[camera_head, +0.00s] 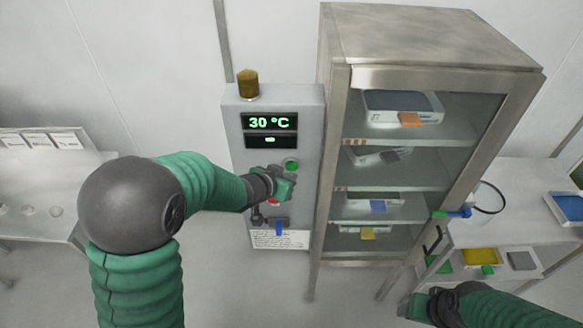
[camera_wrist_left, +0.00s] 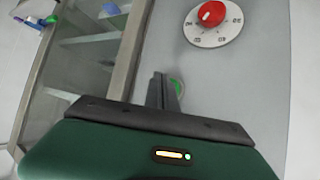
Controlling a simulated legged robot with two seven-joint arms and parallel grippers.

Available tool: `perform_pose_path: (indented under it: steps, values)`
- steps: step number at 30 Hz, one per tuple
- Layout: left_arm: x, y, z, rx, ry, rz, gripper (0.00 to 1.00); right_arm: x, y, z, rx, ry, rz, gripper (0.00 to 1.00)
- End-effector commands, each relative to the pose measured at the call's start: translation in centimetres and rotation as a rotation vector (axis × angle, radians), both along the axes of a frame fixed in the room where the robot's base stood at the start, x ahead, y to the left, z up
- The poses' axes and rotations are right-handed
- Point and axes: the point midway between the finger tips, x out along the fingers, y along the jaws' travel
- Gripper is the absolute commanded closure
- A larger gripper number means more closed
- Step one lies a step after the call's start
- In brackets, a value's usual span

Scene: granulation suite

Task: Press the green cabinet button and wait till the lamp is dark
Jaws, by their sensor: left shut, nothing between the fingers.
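The green button (camera_head: 291,166) is on the front of the grey control box (camera_head: 232,150). My left gripper (camera_head: 287,184) is shut and empty, just below the button in the head view. In the left wrist view, the shut fingers (camera_wrist_left: 163,92) point at the panel and partly cover the green button (camera_wrist_left: 179,88). I cannot tell whether they touch it. The amber lamp (camera_head: 248,84) on top of the box looks dull, with no clear glow. My right gripper (camera_head: 432,305) is at the lower right, away from the box; its jaws are unclear.
The display (camera_head: 269,122) reads 30 °C. A red dial (camera_wrist_left: 211,14) with a scale is near the button, and a blue-handled part (camera_head: 279,228) is below. A glass-front cabinet (camera_head: 335,150) stands close on the right. A side table (camera_head: 515,225) stands farther right.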

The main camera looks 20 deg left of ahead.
Motion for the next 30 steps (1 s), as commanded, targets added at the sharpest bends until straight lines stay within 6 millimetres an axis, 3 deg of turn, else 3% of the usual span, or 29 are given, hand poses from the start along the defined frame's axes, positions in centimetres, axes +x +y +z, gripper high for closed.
perform_pose_path:
  steps: [30]
  values:
    - [0.71, 0.21, 0.17, 0.0, 0.0, 0.0, 1.0, 0.0, 0.0, 0.77, 0.0, 0.0, 0.0, 0.39]
